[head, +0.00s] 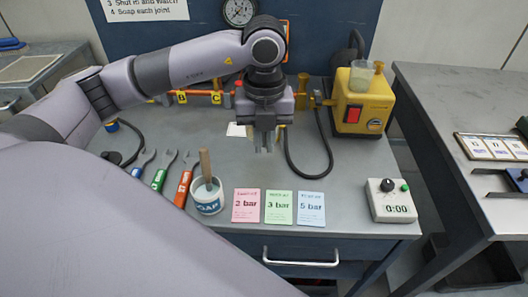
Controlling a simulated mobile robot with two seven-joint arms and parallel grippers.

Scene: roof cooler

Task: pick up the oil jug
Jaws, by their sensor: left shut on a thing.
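No thing in view is clearly an oil jug. A translucent cup (362,75) with pale contents, which may or may not be it, stands on top of the yellow machine (362,103) at the back right of the bench. My left gripper (265,146) points down over the middle of the bench, well to the left of that cup. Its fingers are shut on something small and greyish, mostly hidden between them. My right gripper is not in view.
The grey bench (315,165) has a black hose (290,160), a white tub with a brush (207,196), several coloured-handled tools (184,186), pressure cards (278,207) and a timer (391,200). A second table (455,110) stands right, across a gap.

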